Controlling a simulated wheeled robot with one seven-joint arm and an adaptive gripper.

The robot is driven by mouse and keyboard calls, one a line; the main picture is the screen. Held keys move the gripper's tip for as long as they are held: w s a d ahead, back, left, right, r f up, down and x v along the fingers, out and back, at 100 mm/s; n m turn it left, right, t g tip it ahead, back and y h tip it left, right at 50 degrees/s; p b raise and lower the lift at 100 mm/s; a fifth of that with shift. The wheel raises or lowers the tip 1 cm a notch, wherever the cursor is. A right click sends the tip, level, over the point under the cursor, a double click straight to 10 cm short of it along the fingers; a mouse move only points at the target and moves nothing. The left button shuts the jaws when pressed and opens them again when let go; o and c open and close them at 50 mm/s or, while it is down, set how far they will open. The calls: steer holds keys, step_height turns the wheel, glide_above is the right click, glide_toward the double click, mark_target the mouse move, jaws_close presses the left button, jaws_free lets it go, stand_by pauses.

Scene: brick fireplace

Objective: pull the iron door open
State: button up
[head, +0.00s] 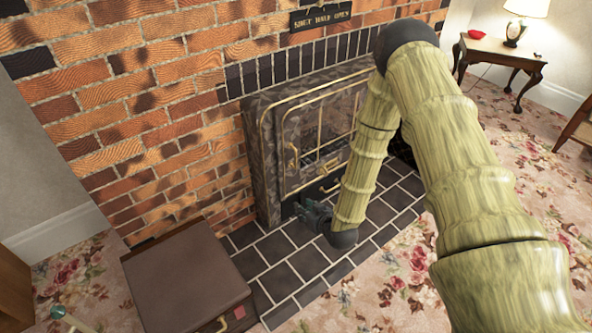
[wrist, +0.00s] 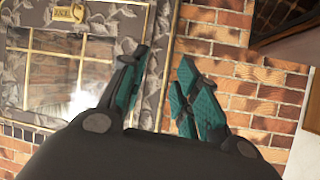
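The iron door (head: 312,137) is a brass-edged, glazed panel in the dark, mottled fireplace surround and looks closed. A curved brass handle (head: 293,156) is on its left side. My gripper (head: 308,211) is low in front of the surround's lower left, below the handle and apart from it. In the wrist view, the teal fingers (wrist: 165,58) are spread with nothing between them. My arm hides the right part of the fireplace in the head view.
A dark-tiled hearth (head: 285,262) lies below the fireplace. A brown box (head: 185,275) with a brass handle stands at the lower left. A brick wall (head: 150,110) surrounds the fireplace. A small lettered sign (head: 321,17) hangs above. A side table with a lamp stands far right.

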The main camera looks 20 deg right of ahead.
steer(key=w+d+t+b, duration=0.3)
steer(key=w+b, duration=0.3)
steer(key=w, duration=0.2)
steer(key=t+b, duration=0.3)
steer(key=b, duration=0.1)
glide_toward(296, 157)
steer(key=shift+n, duration=0.4)
steer(key=w, duration=0.3)
steer(key=w+a+b, duration=0.1)
steer(key=w, duration=0.3)
steer(key=w+b, duration=0.1)
steer(key=w, duration=0.2)
steer(key=shift+w+a+f, duration=0.2)
steer(key=shift+w, duration=0.05)
jaws_close()
